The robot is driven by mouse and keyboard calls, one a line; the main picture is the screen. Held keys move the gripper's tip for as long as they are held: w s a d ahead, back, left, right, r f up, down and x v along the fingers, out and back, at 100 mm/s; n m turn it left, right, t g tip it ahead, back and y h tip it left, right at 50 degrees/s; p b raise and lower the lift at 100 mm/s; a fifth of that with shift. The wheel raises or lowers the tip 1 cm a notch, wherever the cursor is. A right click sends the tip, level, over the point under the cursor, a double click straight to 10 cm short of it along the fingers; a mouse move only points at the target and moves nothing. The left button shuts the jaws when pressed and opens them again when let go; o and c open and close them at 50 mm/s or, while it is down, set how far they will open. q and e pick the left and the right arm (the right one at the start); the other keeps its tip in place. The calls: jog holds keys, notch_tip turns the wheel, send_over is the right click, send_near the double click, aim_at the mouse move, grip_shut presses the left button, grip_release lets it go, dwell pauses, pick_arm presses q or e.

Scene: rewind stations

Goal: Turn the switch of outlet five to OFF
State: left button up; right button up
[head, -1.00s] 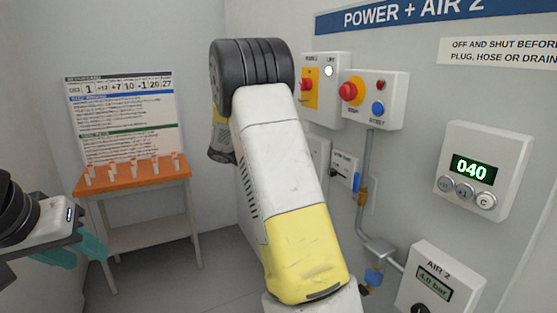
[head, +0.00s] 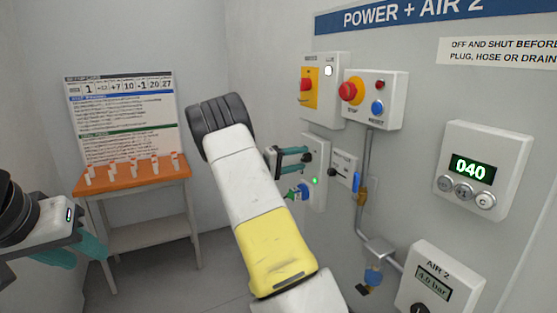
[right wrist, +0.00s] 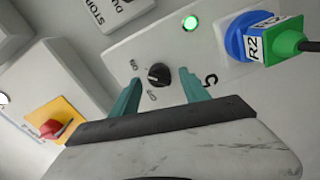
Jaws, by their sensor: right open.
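The outlet five panel (head: 319,160) is on the right wall, with a lit green lamp (head: 315,181). In the right wrist view, the black rotary switch (right wrist: 159,76) has a "5" printed beside it. My right gripper (head: 307,161) is at the panel. In the right wrist view, its teal fingers (right wrist: 162,86) are open on either side of the switch, with gaps. My left gripper (head: 60,255) is at the far left, away from the panel; its jaw opening is unclear.
A red stop button (head: 347,91) is above. Another small panel (head: 344,168) is to the right. An orange-topped table (head: 132,175) stands at the back left.

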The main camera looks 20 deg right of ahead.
jog(key=shift+d, duration=0.25)
jog(key=shift+c, duration=0.4)
grip_shut()
